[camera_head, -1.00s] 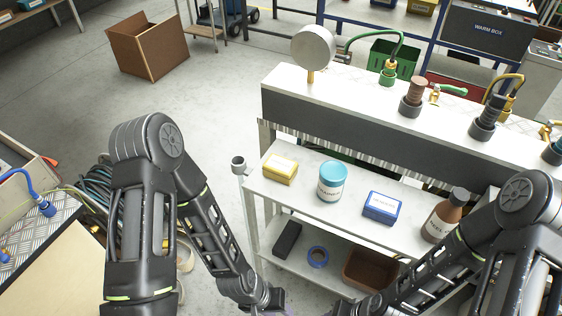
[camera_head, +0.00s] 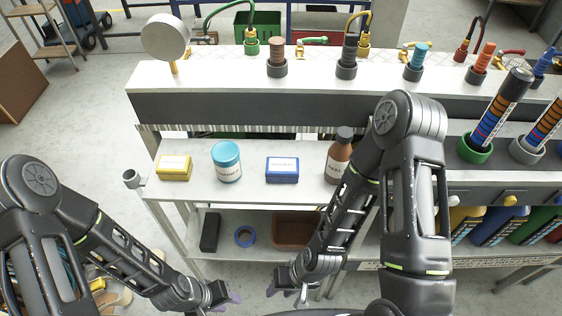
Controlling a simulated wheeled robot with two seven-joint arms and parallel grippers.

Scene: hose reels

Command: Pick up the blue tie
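No item is plainly a blue tie.
The upper shelf holds a yellow box (camera_head: 174,169), a teal-lidded jar (camera_head: 227,163), a blue box (camera_head: 282,170) and a brown bottle (camera_head: 338,158). The lower shelf holds the black block (camera_head: 210,232) and brown bin (camera_head: 296,230). Coloured rods in holders stand at right.

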